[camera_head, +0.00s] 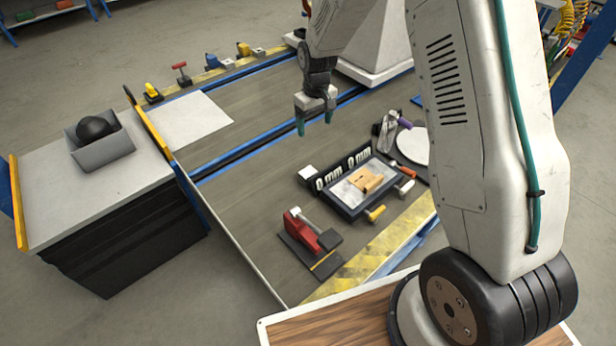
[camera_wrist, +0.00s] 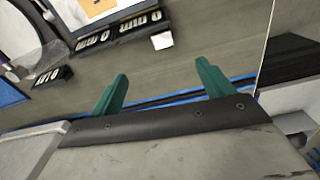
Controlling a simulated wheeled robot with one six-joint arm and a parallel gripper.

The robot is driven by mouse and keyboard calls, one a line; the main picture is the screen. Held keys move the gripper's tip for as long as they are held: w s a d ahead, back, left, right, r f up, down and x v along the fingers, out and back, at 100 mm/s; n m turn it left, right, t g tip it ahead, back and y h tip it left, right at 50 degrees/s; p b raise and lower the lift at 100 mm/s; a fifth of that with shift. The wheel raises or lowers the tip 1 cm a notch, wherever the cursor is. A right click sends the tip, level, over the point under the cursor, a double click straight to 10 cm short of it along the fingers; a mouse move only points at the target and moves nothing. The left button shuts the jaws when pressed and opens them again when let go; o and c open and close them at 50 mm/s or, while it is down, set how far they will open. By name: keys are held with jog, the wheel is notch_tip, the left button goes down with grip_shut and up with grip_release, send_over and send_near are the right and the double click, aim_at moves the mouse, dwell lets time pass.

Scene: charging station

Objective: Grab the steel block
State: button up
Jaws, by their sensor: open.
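A small pale block (camera_head: 306,173) stands on the table at the left end of the "0 mm" signs; I cannot tell for certain that it is the steel block. A pale block also shows in the wrist view (camera_wrist: 162,40), beside the signs and beyond my fingertips. My gripper (camera_head: 315,122) has two green fingers, spread apart with nothing between them. It hangs above the table near the blue rail, apart from the block. The fingers also show in the wrist view (camera_wrist: 162,78).
A red clamp (camera_head: 302,230) stands at the front. A grey bin (camera_head: 112,150) with a black ball sits on a side cabinet. The table's left middle is clear.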

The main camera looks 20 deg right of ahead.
send_over(308, 172)
notch_tip(308, 172, down, 13)
jog(key=shift+n, duration=0.5)
notch_tip(308, 172, down, 13)
jog(key=shift+r, duration=0.3)
jog(key=c, duration=1.4)
